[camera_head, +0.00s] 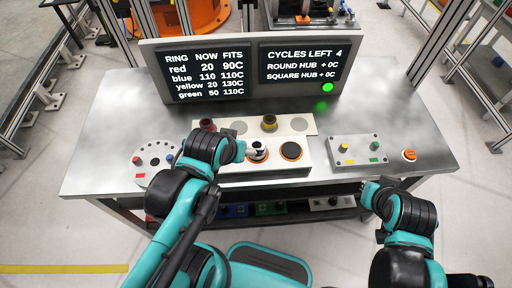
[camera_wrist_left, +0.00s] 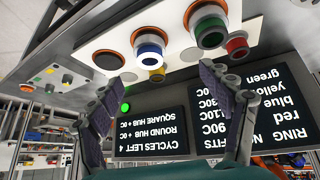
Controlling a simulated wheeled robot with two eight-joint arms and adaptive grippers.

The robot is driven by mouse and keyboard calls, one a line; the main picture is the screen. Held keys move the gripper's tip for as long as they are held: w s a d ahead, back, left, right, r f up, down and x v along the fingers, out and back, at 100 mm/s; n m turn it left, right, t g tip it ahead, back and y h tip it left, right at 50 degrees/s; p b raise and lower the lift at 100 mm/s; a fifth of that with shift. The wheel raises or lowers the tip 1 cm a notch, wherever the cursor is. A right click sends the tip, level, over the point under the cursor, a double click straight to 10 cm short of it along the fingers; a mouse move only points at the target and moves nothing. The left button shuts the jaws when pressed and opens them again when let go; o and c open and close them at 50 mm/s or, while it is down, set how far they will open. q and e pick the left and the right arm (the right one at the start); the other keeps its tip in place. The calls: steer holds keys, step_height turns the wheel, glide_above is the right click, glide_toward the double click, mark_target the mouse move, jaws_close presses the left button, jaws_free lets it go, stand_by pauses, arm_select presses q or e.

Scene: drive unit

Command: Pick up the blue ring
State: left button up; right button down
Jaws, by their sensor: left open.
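The blue ring (camera_wrist_left: 149,53) sits on the middle orange-rimmed round plate of a white block, seen in the left wrist view. In the head view its spot is largely hidden by my left gripper (camera_head: 252,150), which is over that plate. In the wrist view my left gripper (camera_wrist_left: 160,105) is open and empty, its two fingers apart, with the ring beyond and between them. A green ring (camera_wrist_left: 209,33) sits on the neighbouring plate. My right gripper (camera_head: 370,188) is at the table's front edge; its fingers are too small to judge.
The right plate (camera_head: 291,150) is empty. Red (camera_head: 207,124) and yellow (camera_head: 269,123) rings stand behind on a white strip. The display (camera_head: 245,68) lists blue at 110, fits 110C. A button panel (camera_head: 358,149) stands right, a round white fixture (camera_head: 152,157) left.

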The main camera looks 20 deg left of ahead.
arm_select(q)
steer(key=w+d+r+n+g+p, duration=0.1)
steer(key=w+r+n+g+p, duration=0.15)
steer(key=w+n+p, duration=0.45)
steer(key=n+g+p, duration=0.1)
steer(key=n+g, duration=0.3)
steer(key=n, duration=0.6)
glide_above(257, 146)
step_height(257, 146, down, 5)
steer(key=f, duration=0.2)
steer(key=s+f+b, duration=0.1)
steer(key=f, duration=0.2)
steer(key=f+b, duration=0.1)
steer(key=f, duration=0.1)
steer(key=shift+s+d+f, duration=0.25)
steer(key=shift+s, duration=0.05)
steer(key=shift+f, duration=0.25)
steer(key=c, duration=1.7)
steer(key=shift+o, duration=0.2)
steer(key=shift+r, duration=0.15)
